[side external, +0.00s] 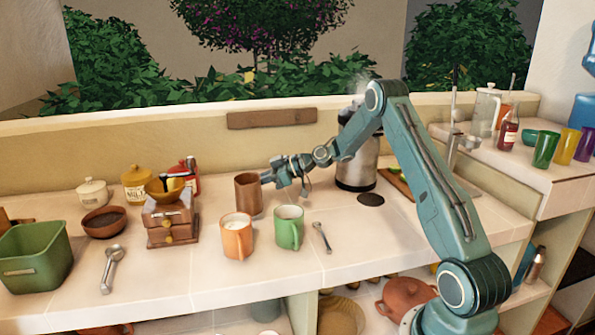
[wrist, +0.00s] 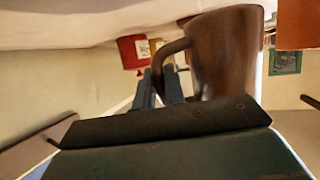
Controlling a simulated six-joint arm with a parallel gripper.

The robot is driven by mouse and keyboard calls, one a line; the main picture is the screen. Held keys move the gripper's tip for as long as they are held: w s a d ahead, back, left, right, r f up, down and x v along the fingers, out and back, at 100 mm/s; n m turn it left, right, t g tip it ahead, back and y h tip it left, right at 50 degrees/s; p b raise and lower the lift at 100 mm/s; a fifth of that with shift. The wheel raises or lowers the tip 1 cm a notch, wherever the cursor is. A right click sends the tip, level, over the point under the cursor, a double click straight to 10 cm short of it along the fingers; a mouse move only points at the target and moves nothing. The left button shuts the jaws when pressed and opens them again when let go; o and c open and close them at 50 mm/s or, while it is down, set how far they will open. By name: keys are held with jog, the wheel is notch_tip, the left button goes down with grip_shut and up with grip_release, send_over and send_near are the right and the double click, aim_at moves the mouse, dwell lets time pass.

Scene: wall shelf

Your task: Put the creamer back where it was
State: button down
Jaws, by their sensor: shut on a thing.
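The creamer appears to be the brown, straight-sided vessel (side external: 248,196) at the middle of the counter, behind the orange and green mugs. It looks upright. I cannot tell whether its base touches the counter. My gripper (side external: 269,178) reaches it from the right and is shut on its handle. In the wrist view, the creamer (wrist: 225,50) fills the upper right, and its curved handle lies at the fingers of my gripper (wrist: 168,82). The inside of the creamer is not visible.
An orange mug (side external: 237,238) and a green mug (side external: 289,230) stand in front, with a spoon (side external: 322,238) beside them. A wooden grinder (side external: 170,222) stands left, a steel dispenser (side external: 356,165) right. A dark round disc (side external: 370,199) lies on the counter (side external: 400,235), which has bare room around it.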

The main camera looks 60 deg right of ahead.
notch_tip(320, 180, up, 11)
send_over(244, 184)
jog(key=w, duration=0.6)
jog(key=shift+s+a+f+m+t+h, duration=0.1)
jog(key=shift+s+f+m+t+h, duration=0.15)
jog(key=shift+s+f+m+h, duration=0.7)
jog(key=shift+s+d+f+m+t+h, duration=0.1)
jog(key=shift+s+f+m+t+h, duration=0.15)
jog(key=shift+s+m+h, duration=1.35)
jog(key=shift+s+a+f+m+t+h, duration=0.15)
jog(key=shift+s+f+m+h, duration=0.45)
jog(key=shift+m+h, duration=1.45)
jog(key=s+d+f+m+g+h, duration=0.1)
jog(key=s+d+m+g+h, duration=0.1)
jog(key=s+m+g, duration=0.5)
jog(key=s+d+f+m+g+h, duration=0.1)
jog(key=s+d+m+g+h, duration=0.2)
jog(key=s+m+g, duration=0.4)
jog(key=s+d+f+m+g+h, duration=0.1)
jog(key=s+d+m+g+h, duration=0.2)
jog(key=s, duration=1.4)
jog(key=d+m+g, duration=0.2)
jog(key=m+g, duration=0.2)
jog(key=shift+f, duration=0.2)
jog(key=shift+f, duration=0.1)
jog(key=shift+f, duration=2.15)
